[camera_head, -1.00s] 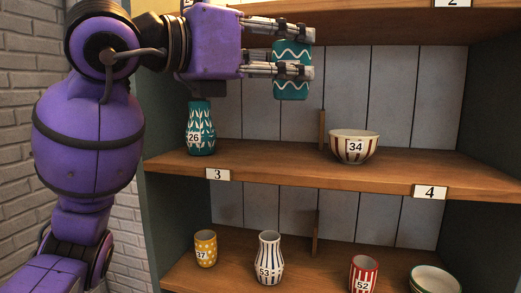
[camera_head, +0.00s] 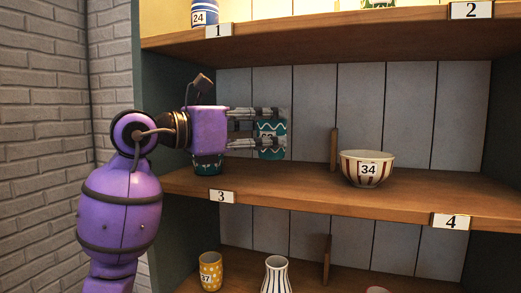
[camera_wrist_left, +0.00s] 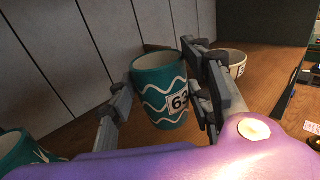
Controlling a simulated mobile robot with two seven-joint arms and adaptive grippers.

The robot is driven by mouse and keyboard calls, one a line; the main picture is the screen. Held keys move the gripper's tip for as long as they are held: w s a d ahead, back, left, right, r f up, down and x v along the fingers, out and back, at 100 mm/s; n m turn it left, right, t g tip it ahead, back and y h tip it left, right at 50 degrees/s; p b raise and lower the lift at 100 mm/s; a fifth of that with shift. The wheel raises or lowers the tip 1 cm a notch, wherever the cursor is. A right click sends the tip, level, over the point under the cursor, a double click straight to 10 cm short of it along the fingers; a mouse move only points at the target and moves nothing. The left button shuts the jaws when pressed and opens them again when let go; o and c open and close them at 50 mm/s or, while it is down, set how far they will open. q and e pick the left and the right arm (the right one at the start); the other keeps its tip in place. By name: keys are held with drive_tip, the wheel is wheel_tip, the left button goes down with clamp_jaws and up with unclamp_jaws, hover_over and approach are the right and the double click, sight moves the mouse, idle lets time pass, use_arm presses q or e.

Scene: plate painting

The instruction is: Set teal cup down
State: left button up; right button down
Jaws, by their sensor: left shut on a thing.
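The teal cup (camera_head: 272,146) has white wavy lines; in the left wrist view the cup (camera_wrist_left: 158,84) shows a label 63. My left gripper (camera_head: 270,128) is shut on its sides, one finger on either side in the wrist view. The cup is upright, low over the middle shelf (camera_head: 290,185) in the section labelled 3. I cannot tell whether its base touches the board. A teal vase (camera_head: 208,166) stands to its left, mostly hidden behind my gripper; its rim shows in the wrist view (camera_wrist_left: 18,146). My right gripper is not in view.
A wooden divider (camera_head: 333,150) stands to the cup's right, then a striped bowl (camera_head: 353,172) labelled 34. The upper shelf (camera_head: 330,36) lies above my gripper. The lower shelf holds a yellow cup (camera_head: 210,265) and a striped vase (camera_head: 276,277). The board in front of the cup is clear.

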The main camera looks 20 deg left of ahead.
sight(260, 150)
use_arm(q)
drive_tip(key=shift+w+a+f, duration=0.25)
drive_tip(key=shift+a+f, duration=0.1)
drive_tip(key=shift+f, duration=0.1)
wheel_tip(260, 150, down, 3)
drive_tip(key=shift+w+a, duration=0.15)
drive_tip(key=shift+f+p, duration=0.25)
drive_tip(key=shift+p, duration=0.05)
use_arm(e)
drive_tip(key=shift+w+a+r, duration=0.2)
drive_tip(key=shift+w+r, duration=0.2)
use_arm(q)
drive_tip(key=shift+f, duration=0.1)
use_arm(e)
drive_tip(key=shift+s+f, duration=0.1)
use_arm(q)
drive_tip(key=shift+f, duration=0.15)
drive_tip(key=o, duration=1.4)
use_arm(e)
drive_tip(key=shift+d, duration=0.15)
